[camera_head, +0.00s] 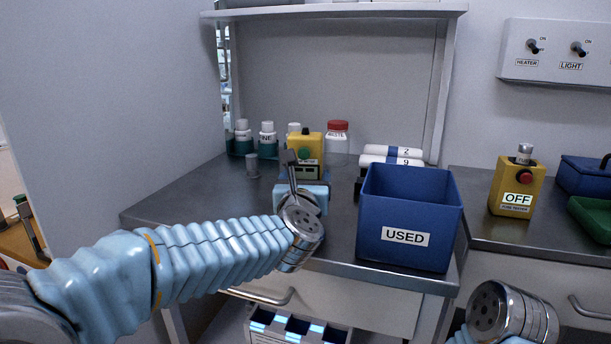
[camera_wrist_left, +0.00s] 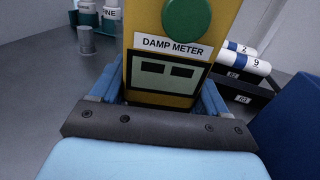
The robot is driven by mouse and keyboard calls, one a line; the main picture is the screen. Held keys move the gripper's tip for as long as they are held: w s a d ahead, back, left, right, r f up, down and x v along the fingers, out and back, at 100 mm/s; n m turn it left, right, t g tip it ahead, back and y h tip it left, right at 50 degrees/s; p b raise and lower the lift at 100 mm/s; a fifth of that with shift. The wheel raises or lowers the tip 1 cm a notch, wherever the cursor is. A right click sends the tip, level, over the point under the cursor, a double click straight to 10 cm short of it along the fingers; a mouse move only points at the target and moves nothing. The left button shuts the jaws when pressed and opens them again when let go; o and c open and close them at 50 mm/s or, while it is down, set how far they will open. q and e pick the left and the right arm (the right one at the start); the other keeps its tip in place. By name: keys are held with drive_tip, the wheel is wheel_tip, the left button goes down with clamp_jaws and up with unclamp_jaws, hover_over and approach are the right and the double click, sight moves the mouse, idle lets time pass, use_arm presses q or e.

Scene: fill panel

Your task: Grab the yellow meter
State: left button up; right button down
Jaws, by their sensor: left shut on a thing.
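The yellow damp meter (camera_head: 309,146) stands upright toward the back of the left steel counter. In the left wrist view the meter (camera_wrist_left: 155,82) fills the middle, with a green button, a "DAMP METER" label and a small dark-windowed display. My left gripper (camera_head: 303,178) is at the meter's near side and shut on it, with blue parts at both sides of its lower body. The meter's base is hidden, so I cannot tell whether it touches the counter. My right arm's metal end (camera_head: 510,310) shows at the lower right; its jaws cannot be made out.
A blue "USED" bin (camera_head: 408,215) stands right of the meter. White-capped bottles (camera_head: 267,138) and a red-capped jar (camera_head: 337,142) stand behind. White rolls (camera_head: 392,156) lie behind the bin. Another yellow box marked "OFF" (camera_head: 517,187) stands on the right counter.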

use_arm(q)
drive_tip(key=shift+c, duration=1.3)
